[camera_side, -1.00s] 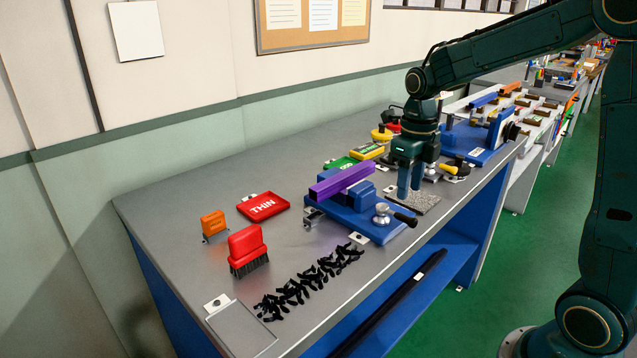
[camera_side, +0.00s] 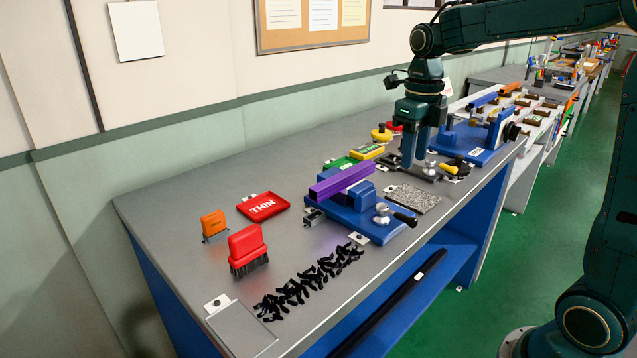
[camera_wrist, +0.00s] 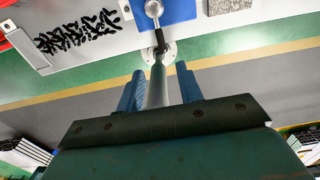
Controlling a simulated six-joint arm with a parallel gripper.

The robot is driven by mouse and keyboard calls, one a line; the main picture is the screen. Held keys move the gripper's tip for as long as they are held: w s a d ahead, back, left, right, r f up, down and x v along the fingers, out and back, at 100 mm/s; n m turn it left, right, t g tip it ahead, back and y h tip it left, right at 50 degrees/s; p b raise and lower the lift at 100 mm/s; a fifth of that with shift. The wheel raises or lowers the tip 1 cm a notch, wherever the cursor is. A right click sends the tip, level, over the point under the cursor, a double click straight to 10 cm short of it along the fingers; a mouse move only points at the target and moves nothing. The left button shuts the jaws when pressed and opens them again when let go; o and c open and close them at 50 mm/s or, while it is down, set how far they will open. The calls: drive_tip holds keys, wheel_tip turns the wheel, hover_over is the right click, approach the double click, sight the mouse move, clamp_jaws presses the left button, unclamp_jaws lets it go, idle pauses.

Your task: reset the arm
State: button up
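My gripper (camera_side: 408,168) hangs above the far part of the bench, behind the blue vise in the side view, pointing down. In the wrist view its two blue fingers (camera_wrist: 160,90) stand apart, with a gap between them. A grey-green bar shows in that gap, and nothing seems gripped. The blue vise (camera_side: 373,226) with the purple profile (camera_side: 341,181) in it stands in front of my gripper, apart from it. The grey abrasive pad (camera_side: 414,199) lies flat on the bench, uncovered. How high my gripper hangs is hard to tell.
On the bench (camera_side: 165,205) are a red THIN tray (camera_side: 263,207), an orange brush (camera_side: 214,224), a red brush (camera_side: 247,247) and a row of black chips (camera_side: 308,283). Yellow and green boxes (camera_side: 367,152) and a second blue vise (camera_side: 478,145) crowd the far side.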

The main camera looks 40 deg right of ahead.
drive_tip(key=s+a+m+t, duration=0.2)
drive_tip(key=s+a+m, duration=0.3)
drive_tip(key=m, duration=1.3)
drive_tip(key=s+a+m+t, duration=0.3)
drive_tip(key=s+a+m, duration=0.2)
drive_tip(key=s+m, duration=0.8)
drive_tip(key=m, duration=0.5)
drive_tip(key=shift+t, duration=0.3)
